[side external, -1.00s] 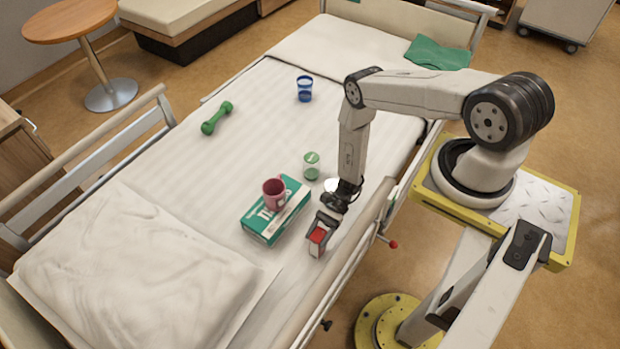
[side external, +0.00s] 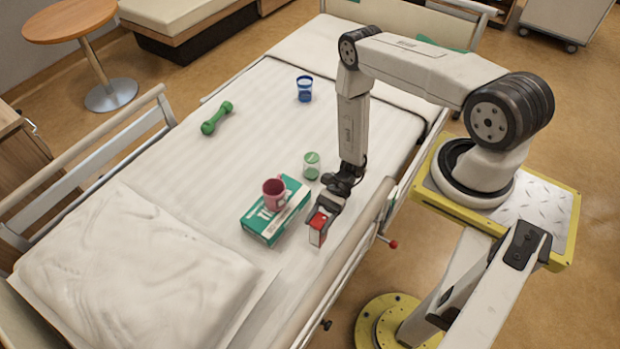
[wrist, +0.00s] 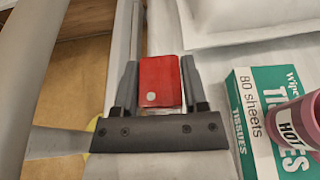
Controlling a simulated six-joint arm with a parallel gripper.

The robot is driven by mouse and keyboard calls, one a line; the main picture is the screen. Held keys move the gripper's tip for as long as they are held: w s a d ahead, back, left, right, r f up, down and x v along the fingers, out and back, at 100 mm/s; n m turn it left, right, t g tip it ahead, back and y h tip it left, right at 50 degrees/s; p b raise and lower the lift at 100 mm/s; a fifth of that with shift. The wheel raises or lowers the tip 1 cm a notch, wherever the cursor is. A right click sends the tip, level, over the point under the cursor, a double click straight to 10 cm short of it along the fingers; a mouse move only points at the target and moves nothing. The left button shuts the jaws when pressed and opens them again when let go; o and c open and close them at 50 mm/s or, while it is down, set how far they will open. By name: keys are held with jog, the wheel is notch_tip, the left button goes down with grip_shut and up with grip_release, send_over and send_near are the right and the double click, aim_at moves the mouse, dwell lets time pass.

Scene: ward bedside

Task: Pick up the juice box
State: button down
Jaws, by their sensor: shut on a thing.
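The juice box (side external: 317,233), red on top with a white lower part, is at the right side of the bed in the side view. My gripper (side external: 325,208) is shut on it from above. In the wrist view the red end of the juice box (wrist: 160,80) sits between the two dark fingers of my gripper (wrist: 160,92). The box appears slightly above the sheet, but the gap under it is hard to see.
A green and white tissue box (side external: 262,228) lies left of the juice box, with a pink mug (side external: 273,194) on it. A green-and-clear cup (side external: 312,166) stands behind. The bed rail (side external: 340,272) runs close on the right. The sheet toward the pillow (side external: 140,255) is clear.

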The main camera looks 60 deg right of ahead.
jog(key=shift+r, duration=1.05)
